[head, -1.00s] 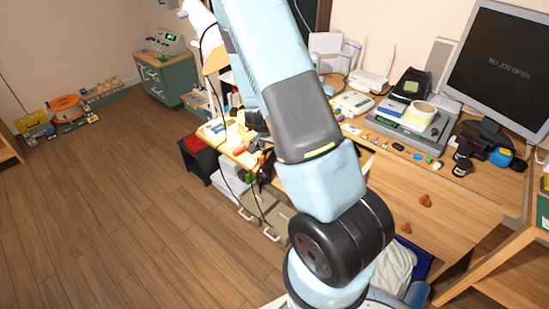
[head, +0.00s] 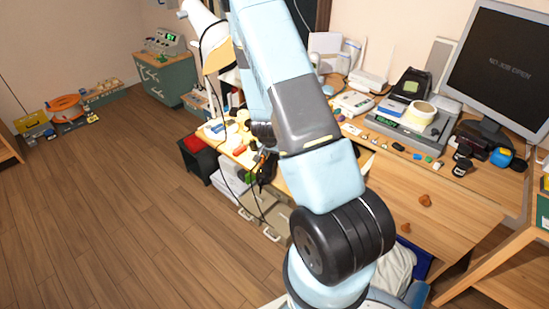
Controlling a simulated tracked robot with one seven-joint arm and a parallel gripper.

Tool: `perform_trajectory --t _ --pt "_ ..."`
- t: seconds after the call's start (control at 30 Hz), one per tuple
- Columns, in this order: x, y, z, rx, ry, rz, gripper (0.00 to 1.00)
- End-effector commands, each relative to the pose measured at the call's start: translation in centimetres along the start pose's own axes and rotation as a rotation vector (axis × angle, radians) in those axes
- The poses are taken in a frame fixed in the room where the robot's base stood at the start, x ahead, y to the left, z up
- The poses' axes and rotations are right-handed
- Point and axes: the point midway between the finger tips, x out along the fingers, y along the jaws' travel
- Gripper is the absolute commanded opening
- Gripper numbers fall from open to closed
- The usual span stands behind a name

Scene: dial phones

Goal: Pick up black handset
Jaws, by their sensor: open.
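I cannot pick out the black handset for certain in the head view. My arm runs up the middle of the picture and hides part of the desk. My gripper (head: 266,168) shows only as a small dark shape behind the arm, over the left end of the desk. It is open, and I see nothing held in it. How far it is from any handset cannot be told.
The wooden desk (head: 455,195) holds a monitor (head: 500,75), a grey scale (head: 405,127) with a tape roll (head: 417,112), and small coloured parts. Small items crowd the desk's left end. A green cabinet (head: 170,75) stands at the back. The floor (head: 110,200) at left is clear.

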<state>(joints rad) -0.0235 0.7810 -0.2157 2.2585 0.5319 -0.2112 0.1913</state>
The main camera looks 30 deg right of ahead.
Motion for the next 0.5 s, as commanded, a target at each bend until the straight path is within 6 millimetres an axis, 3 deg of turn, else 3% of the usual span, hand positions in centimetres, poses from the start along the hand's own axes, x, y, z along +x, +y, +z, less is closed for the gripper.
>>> perform_trajectory --t 0.13,0.5 --pt "-0.03 -0.02 -0.01 0.0 0.0 0.0 0.62" --pt "-0.06 -0.04 0.0 0.0 0.0 0.0 0.27"
